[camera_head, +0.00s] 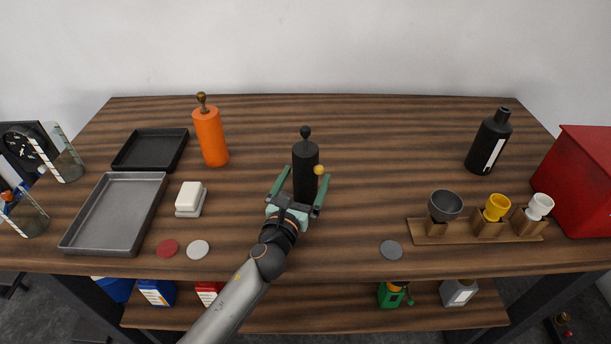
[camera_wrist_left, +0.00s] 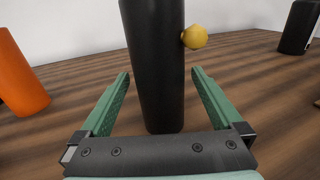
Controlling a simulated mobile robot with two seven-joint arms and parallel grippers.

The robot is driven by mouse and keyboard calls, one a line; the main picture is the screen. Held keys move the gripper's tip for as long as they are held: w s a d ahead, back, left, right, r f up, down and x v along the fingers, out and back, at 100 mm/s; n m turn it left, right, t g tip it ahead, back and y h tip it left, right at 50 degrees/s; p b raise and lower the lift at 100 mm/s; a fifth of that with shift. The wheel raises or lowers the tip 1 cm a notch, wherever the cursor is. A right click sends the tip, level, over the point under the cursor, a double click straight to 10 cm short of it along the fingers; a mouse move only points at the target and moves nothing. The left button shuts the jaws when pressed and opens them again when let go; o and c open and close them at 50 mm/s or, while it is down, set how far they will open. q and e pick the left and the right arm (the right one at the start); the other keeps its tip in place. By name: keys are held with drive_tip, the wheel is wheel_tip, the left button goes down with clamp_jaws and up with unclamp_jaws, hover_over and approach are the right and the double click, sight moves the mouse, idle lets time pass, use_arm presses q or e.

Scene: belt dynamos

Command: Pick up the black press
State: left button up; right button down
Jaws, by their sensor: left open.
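The black press (camera_head: 306,163) is a tall black cylinder with a knob on top and a small yellow ball on its right side. It stands upright near the middle of the wooden table. My left gripper (camera_head: 299,190) is open, with its green fingers on either side of the press's lower part. In the left wrist view the press (camera_wrist_left: 157,70) stands between the two open fingers (camera_wrist_left: 160,88), with gaps on both sides. My right gripper is not in view.
An orange cylinder (camera_head: 210,137) stands to the left and a black bottle (camera_head: 489,144) to the right. Trays (camera_head: 69,244) lie at the left. A wooden cup rack (camera_head: 530,238) and a red box (camera_head: 583,185) are at the right. The table behind the press is clear.

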use_arm(q)
drive_tip(key=shift+w+d, duration=0.1)
drive_tip(key=shift+w, duration=0.25)
clamp_jaws()
idle(0.7)
drive_tip(key=shift+r, duration=0.1)
